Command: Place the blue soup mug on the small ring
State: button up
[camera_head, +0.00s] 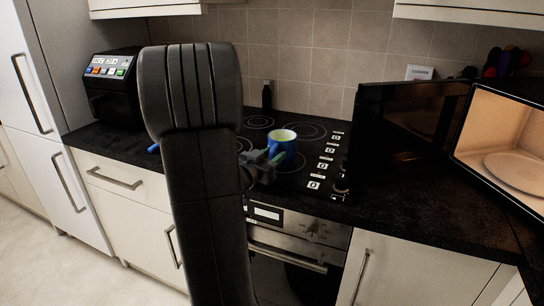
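A smaller ring (258,122) is marked at the back left of the hob. A larger ring (318,132) lies at the back right, behind the mug. The front rings are partly hidden by my arm, gripper and the mug.
Hob controls (323,166) line the right side. An open microwave (500,130) stands at right, its dark door (408,130) swung toward the hob. A dark bottle (267,97) stands behind the hob. A black appliance (110,88) is at left. My arm blocks the left middle.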

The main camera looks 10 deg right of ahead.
jog(key=shift+r, duration=0.15)
jog(key=v, duration=1.2)
jog(key=shift+c, duration=0.2)
dwell(1.0)
